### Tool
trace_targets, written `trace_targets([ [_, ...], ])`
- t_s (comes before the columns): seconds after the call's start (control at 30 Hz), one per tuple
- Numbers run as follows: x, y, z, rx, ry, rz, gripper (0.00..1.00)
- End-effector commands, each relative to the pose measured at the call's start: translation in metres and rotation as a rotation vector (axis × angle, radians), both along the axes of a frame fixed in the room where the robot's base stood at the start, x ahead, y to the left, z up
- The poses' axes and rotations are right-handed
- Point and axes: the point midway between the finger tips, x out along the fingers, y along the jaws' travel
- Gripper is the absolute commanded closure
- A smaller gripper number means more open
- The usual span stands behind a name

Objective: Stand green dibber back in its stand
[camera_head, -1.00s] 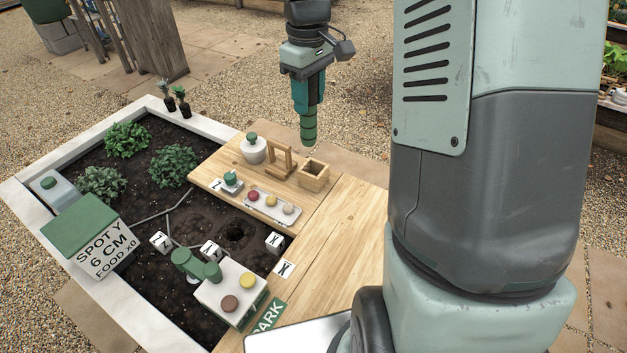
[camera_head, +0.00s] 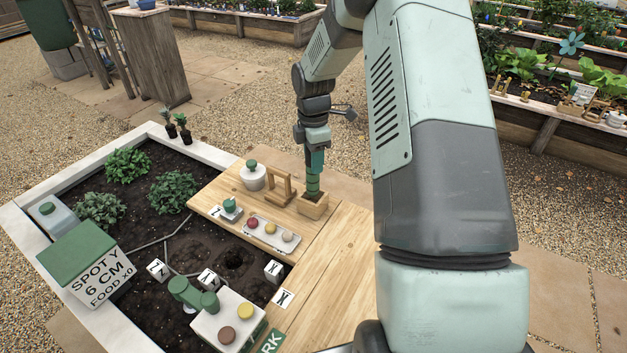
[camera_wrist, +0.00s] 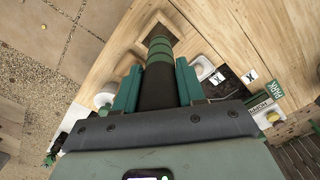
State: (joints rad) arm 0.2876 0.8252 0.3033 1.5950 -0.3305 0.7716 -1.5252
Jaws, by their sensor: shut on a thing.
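The green dibber (camera_head: 312,183) is upright, with its lower end at the mouth of the small square wooden stand (camera_head: 313,209) on the wooden board. How deep it sits inside is hidden by the stand's walls. My gripper (camera_head: 314,165) is above the stand, shut on the dibber's upper part. In the wrist view my gripper (camera_wrist: 158,85) has its two green fingers on either side of the dibber (camera_wrist: 160,47), which points away from the camera.
A wooden frame (camera_head: 281,190) and a white jar with a green knob (camera_head: 252,178) stand left of the stand. A tray of coloured knobs (camera_head: 270,232) lies in front. The board (camera_head: 335,255) is clear toward the front right.

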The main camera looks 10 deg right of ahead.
Motion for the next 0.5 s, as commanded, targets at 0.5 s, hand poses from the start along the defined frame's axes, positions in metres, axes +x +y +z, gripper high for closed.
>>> trace_targets([
  [0.5,0.0,0.0,-0.05,-0.001,-0.001,-0.002,1.0],
])
